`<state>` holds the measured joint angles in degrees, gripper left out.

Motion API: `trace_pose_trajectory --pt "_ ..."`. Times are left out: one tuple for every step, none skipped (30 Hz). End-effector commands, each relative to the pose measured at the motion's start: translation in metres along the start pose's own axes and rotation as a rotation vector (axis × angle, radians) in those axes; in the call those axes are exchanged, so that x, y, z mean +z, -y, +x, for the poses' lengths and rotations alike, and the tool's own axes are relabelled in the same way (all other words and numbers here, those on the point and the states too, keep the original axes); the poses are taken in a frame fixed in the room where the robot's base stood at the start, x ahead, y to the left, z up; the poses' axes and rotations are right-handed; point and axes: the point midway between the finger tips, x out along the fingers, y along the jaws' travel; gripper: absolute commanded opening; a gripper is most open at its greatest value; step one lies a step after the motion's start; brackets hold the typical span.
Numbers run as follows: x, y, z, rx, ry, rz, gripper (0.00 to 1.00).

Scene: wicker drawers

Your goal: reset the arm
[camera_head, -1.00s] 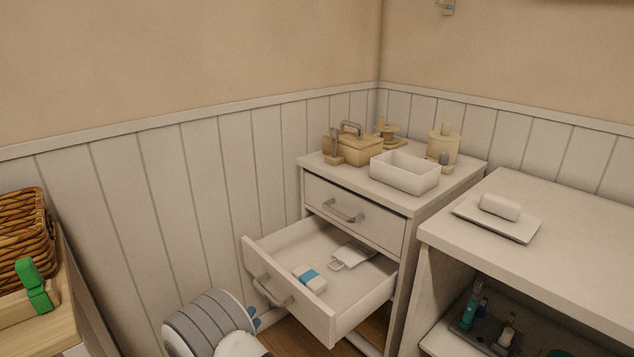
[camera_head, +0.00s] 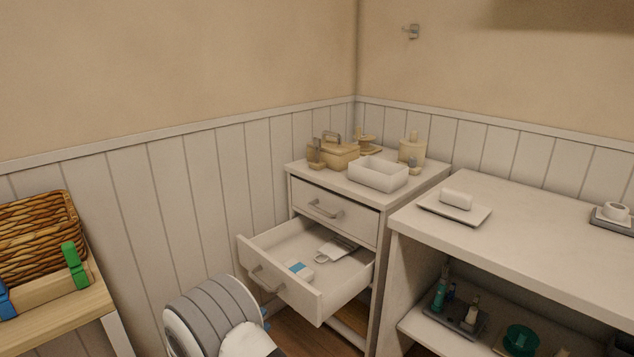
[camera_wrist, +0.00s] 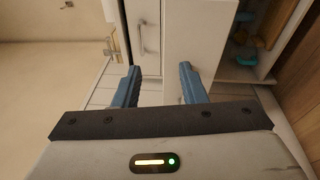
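My gripper (camera_wrist: 159,86) shows in the wrist view with its two blue fingers apart and nothing between them. Beyond the fingers are a white cabinet front with a handle (camera_wrist: 141,38) and a plain white panel. In the head view, part of my arm (camera_head: 222,318) is at the bottom, in front of the open drawer (camera_head: 340,292) of the white cabinet. The gripper is mostly hidden there behind the arm. The drawer holds a blue and white item (camera_head: 299,269) and a white flat item (camera_head: 336,249).
The upper drawer (camera_head: 362,219) is shut. A white bin (camera_head: 378,176) and wooden containers (camera_head: 340,157) stand on top. At right is a white shelf unit (camera_head: 560,232) with a soap dish (camera_head: 428,206). A wicker basket (camera_head: 35,240) sits on a wooden table at left.

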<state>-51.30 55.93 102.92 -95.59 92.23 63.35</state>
Motion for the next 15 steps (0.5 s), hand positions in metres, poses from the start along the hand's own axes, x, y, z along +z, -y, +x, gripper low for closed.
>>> trace_pose_trajectory --pt "0.011 -0.017 0.01 -0.022 0.035 -0.003 0.38" --pt "0.017 -0.024 0.016 -0.038 0.057 -0.008 0.38" --pt "0.027 -0.034 0.023 -0.06 0.089 -0.013 0.38" --pt "0.034 -0.04 0.029 -0.078 0.112 -0.018 0.38" --pt "0.043 -0.049 0.035 -0.099 0.138 -0.021 0.38" --pt "0.055 -0.06 0.043 -0.128 0.174 -0.026 0.38" --pt "0.065 -0.068 0.049 -0.153 0.203 -0.029 0.38" --pt "0.076 -0.078 0.055 -0.181 0.233 -0.032 0.38" --pt "0.093 -0.093 0.064 -0.222 0.279 -0.035 0.38" --pt "0.107 -0.105 0.07 -0.259 0.314 -0.035 0.38" --pt "0.122 -0.117 0.076 -0.297 0.351 -0.034 0.38" --pt "0.144 -0.133 0.083 -0.355 0.401 -0.032 0.38" --pt "0.16 -0.145 0.087 -0.399 0.437 -0.027 0.38" --pt "0.175 -0.156 0.091 -0.443 0.469 -0.023 0.38" --pt "0.196 -0.17 0.093 -0.504 0.511 -0.013 0.38"
